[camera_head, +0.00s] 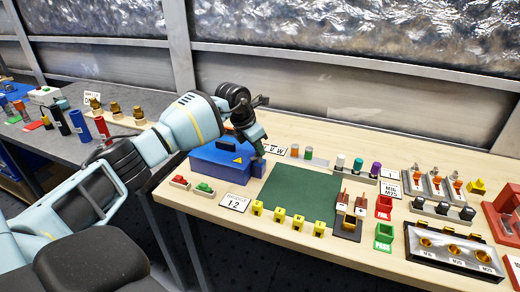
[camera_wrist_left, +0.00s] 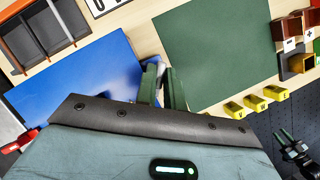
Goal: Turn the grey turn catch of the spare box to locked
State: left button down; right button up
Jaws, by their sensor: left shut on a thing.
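The blue spare box (camera_head: 218,160) stands on the wooden bench, left of the green mat. It also shows in the left wrist view (camera_wrist_left: 105,75), lid closed. My left gripper (camera_head: 257,150) reaches down over the right end of the box. In the left wrist view its green fingers (camera_wrist_left: 162,88) are shut on a small light grey piece at the box edge, which looks like the grey turn catch (camera_wrist_left: 166,72). The fingers hide most of it, so its angle cannot be told. My right gripper seems to show small at the lower right of the wrist view (camera_wrist_left: 288,142); its jaw state is unclear.
The green mat (camera_head: 300,193) lies bare right of the box. Red and green buttons (camera_head: 192,184) and a 1-2 sign (camera_head: 235,202) are in front. Several yellow blocks (camera_head: 279,214) line the mat's front edge. Lettered signs and small cylinders stand behind.

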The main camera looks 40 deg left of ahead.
pick_arm(q)
jog(key=m, duration=0.1)
jog(key=m+h+b, duration=0.1)
jog(key=m, duration=0.1)
jog(key=shift+a+f+g, duration=0.1)
jog(key=shift+f+g, duration=0.1)
jog(key=shift+g, duration=0.1)
jog(key=m+b, duration=0.1)
jog(key=m, duration=0.1)
jog(key=m+g+h+b, duration=0.1)
jog(key=m+b, duration=0.1)
jog(key=m, duration=0.1)
jog(key=shift+w+g+b, duration=0.15)
jog(key=shift+g+b, duration=0.15)
jog(key=shift+r+m+g+b, duration=0.15)
jog(key=shift+m+g+b, duration=0.25)
jog(key=shift+m+b, duration=0.6)
pick_arm(e)
notch_tip(320, 180, down, 6)
jog(key=s+g, duration=0.1)
jog(key=s, duration=0.1)
jog(key=shift+s+a+f, duration=0.2)
jog(key=shift+f, duration=0.05)
pick_arm(q)
jog(key=shift+a+m, duration=0.1)
jog(key=shift+m, duration=0.2)
pick_arm(e)
jog(key=shift+w, duration=0.2)
